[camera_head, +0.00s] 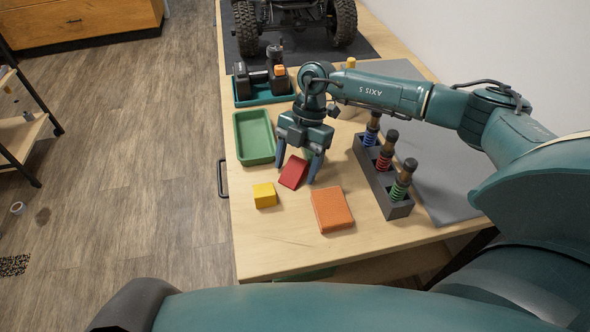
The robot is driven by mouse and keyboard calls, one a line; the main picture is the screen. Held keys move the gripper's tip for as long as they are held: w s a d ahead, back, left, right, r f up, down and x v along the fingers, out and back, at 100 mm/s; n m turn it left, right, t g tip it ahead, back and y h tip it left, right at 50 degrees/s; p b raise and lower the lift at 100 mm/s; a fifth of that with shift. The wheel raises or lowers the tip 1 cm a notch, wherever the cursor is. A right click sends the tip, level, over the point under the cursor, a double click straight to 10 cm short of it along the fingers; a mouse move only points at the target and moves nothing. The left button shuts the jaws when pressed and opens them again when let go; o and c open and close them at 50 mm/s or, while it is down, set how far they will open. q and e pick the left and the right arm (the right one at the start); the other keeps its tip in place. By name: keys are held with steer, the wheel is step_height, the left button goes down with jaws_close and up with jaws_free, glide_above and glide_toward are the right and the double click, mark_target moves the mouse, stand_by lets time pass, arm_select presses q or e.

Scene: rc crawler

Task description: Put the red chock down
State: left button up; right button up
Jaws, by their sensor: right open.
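The red chock (293,172) is a small red block on the wooden table, lying at a slant in the picture. My right gripper (297,175) points down over it, with one finger on each side of the chock. The fingers are spread and the jaws are open. I cannot tell whether either finger touches the chock. My left gripper is not in view.
A yellow block (264,195) and an orange block (331,209) lie nearby. A green tray (254,137) is left of the gripper. A dark rack (395,208) holds colored shock absorbers at right. The crawler (295,14) stands at the back. The table's front is clear.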

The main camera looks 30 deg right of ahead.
steer(key=shift+c, duration=0.5)
steer(key=c, duration=1.1)
